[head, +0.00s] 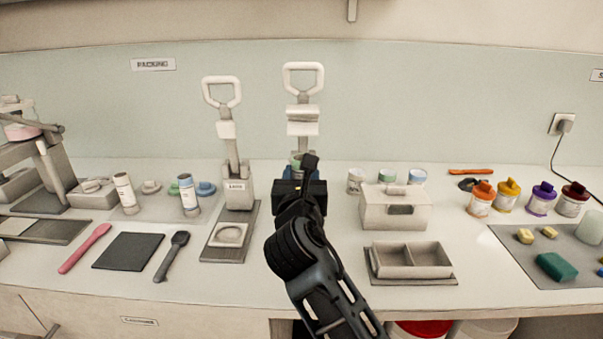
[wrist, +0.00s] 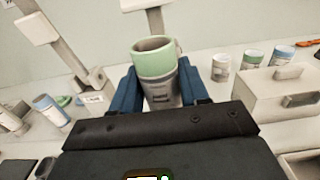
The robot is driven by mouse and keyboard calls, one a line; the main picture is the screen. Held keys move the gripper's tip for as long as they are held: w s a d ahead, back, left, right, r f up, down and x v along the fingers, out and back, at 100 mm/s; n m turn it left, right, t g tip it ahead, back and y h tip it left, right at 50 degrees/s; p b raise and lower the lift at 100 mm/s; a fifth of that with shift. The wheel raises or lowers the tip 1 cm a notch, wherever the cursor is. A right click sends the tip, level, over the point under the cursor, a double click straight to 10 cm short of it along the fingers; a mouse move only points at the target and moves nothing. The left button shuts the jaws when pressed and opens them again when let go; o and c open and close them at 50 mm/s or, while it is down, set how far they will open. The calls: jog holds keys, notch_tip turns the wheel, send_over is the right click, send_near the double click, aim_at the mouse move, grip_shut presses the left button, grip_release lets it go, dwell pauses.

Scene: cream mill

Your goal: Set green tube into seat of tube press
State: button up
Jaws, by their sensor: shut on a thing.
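The green tube (wrist: 155,65) has a green open upper end and a grey labelled lower part. My gripper (wrist: 166,90) is shut on it, with blue fingers on both sides, and holds it upright. In the head view my gripper (head: 298,188) hides most of the tube; a little green (head: 296,160) shows above. A press with a white loop handle (head: 303,78) stands directly behind my gripper; its lower part and seat are hidden. I cannot read which one is the tube press.
A lidded box (head: 395,212) and a two-part tray (head: 411,261) stand to the right, with several small jars behind the box.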

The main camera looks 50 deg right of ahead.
jog(key=shift+f+b, duration=1.8)
jog(key=shift+b, duration=0.6)
jog(key=shift+p, duration=0.5)
jog(key=shift+f+p, duration=0.2)
jog(key=shift+p, duration=0.25)
jog(key=shift+a+f+b, duration=0.1)
jog(key=shift+f+b, duration=0.3)
jog(key=shift+f, duration=0.45)
jog(key=shift+f, duration=0.35)
jog(key=shift+f, duration=0.3)
jog(key=shift+f+b, duration=0.35)
jog(key=shift+b, duration=0.05)
jog(key=shift+f, duration=0.4)
jog(key=shift+f, duration=0.25)
